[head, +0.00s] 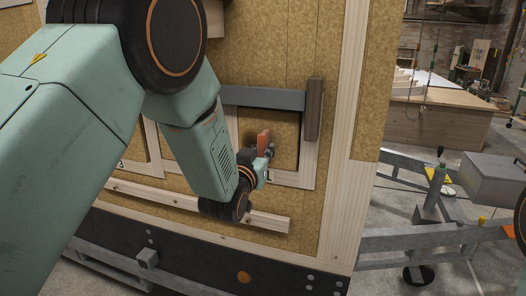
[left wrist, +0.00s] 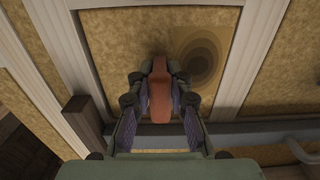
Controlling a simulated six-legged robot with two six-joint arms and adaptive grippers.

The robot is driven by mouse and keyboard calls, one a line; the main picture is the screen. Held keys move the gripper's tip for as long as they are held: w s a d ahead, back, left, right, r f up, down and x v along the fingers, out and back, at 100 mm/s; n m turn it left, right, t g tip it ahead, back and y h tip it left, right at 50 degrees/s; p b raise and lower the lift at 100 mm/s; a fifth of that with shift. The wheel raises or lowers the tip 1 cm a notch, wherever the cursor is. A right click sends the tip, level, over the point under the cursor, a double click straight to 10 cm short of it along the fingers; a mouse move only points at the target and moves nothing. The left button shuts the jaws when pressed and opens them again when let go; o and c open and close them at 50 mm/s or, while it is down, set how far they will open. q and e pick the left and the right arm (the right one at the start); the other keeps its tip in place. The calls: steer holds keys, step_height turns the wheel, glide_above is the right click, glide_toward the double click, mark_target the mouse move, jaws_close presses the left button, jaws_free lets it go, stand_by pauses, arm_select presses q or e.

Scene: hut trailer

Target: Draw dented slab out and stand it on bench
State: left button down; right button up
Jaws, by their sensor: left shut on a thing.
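The dented slab (head: 285,130) is a tan, cork-like panel inside a pale wood frame in the hut wall. In the left wrist view the slab (left wrist: 120,45) shows its dent as dark brown rings, beside an orange-red handle (left wrist: 160,85). My left gripper (left wrist: 160,95) is shut on this handle, with a finger on each side. In the head view the handle (head: 263,141) stands out from the left gripper (head: 266,151) in front of the slab. My arm hides part of the slab's left side. A wooden bench (head: 437,122) stands in the background at right. My right gripper is not in view.
A grey bar (head: 262,97) crosses the top of the frame and meets a dark brown block (head: 314,110) at right. A pale wood rail (head: 265,220) runs below. At right are grey metal beams (head: 430,237) and a grey box (head: 488,178).

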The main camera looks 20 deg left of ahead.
arm_select(q)
steer(key=shift+d, duration=0.3)
steer(key=shift+s+a, duration=0.1)
steer(key=shift+a, duration=0.2)
steer(key=shift+s+d, duration=0.2)
steer(key=shift+s, duration=0.3)
steer(key=shift+s+a+r, duration=0.1)
steer(key=shift+s+a, duration=0.1)
steer(key=shift+s, duration=1.55)
steer(key=shift+s+d, duration=0.1)
steer(key=shift+s, duration=1.3)
